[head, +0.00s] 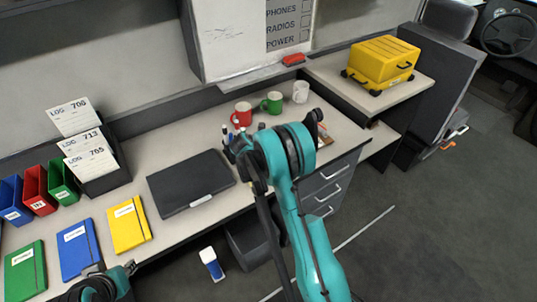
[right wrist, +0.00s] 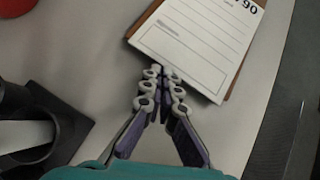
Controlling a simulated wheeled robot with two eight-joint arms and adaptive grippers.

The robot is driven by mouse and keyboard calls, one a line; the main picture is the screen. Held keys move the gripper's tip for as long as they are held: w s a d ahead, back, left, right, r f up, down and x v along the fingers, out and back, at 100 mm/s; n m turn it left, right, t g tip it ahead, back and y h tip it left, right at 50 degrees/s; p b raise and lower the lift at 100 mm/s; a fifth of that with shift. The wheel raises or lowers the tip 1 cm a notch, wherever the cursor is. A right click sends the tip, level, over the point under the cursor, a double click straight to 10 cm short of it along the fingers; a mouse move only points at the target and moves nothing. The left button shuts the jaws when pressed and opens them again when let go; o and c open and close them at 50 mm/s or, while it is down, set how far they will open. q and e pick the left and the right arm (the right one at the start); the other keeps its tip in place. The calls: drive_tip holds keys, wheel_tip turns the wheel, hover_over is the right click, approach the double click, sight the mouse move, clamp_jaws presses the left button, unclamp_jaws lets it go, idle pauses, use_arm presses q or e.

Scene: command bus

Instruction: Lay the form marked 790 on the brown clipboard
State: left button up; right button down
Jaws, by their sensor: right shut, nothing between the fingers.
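In the right wrist view a white form (right wrist: 200,45) with ruled lines lies on the brown clipboard (right wrist: 147,20). Its number is cut by the frame edge; only "90" shows. Brown board shows along the form's left and right edges. In the head view a sliver of the clipboard (head: 324,136) shows beside my right arm, which hides the right gripper. Part of my left gripper (head: 105,285) shows at the bottom left, its fingers unclear.
A rack (head: 105,180) holds several log forms at the left, near coloured bins. A dark closed laptop-like case (head: 190,182) lies mid-counter. Red (head: 242,115), green (head: 272,102) and white (head: 300,91) mugs stand behind my right arm. A black holder (right wrist: 45,130) is left of the gripper.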

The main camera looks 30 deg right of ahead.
drive_tip(key=shift+w+d, duration=0.3)
drive_tip(key=shift+d, duration=0.25)
drive_tip(key=shift+w+d, duration=0.25)
drive_tip(key=shift+d, duration=0.25)
